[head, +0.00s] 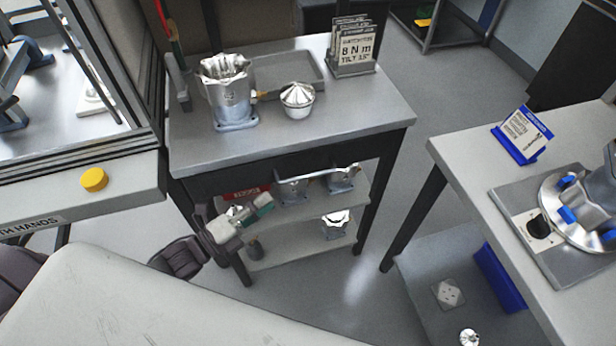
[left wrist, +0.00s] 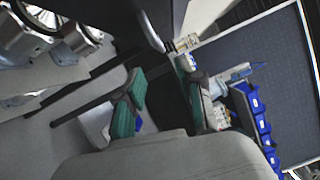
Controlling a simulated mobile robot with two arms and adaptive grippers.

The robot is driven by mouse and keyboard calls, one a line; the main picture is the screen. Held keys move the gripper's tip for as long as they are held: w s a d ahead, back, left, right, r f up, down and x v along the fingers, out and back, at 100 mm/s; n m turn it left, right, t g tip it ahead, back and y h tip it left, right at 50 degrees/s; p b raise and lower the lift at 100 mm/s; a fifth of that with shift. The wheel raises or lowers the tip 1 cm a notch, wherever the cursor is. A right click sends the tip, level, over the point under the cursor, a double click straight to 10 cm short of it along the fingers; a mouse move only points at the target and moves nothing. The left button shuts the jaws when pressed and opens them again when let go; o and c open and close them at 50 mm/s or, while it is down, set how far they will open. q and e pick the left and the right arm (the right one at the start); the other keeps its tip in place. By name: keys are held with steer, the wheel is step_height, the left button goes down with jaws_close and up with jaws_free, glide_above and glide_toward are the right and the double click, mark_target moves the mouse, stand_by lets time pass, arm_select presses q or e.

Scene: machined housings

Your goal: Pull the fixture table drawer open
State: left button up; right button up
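The fixture table (head: 345,112) is a grey-topped bench with dark legs in the middle of the head view. Its dark front band (head: 225,183) runs under the top, and the drawer looks closed there. A thin bright bar (head: 318,174) shows along this front; I take it for the drawer handle. My left gripper (head: 256,208) is in front of the table, low and left of the bar, apart from it. In the left wrist view, its green-padded fingers (left wrist: 160,112) are spread with nothing visible between them. My right gripper is in neither view.
A metal housing (head: 232,98), a cone-topped part (head: 297,97) and a sign stand (head: 354,55) are on the tabletop. Shelves below hold housings (head: 336,222). Another table (head: 480,165) stands at right, with floor between (head: 385,160). The left wrist view shows blue bins (left wrist: 255,105).

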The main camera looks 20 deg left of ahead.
mark_target(304, 176)
arm_select(q)
steer(key=p+x, duration=0.1)
steer(key=x, duration=1.1)
jaws_close()
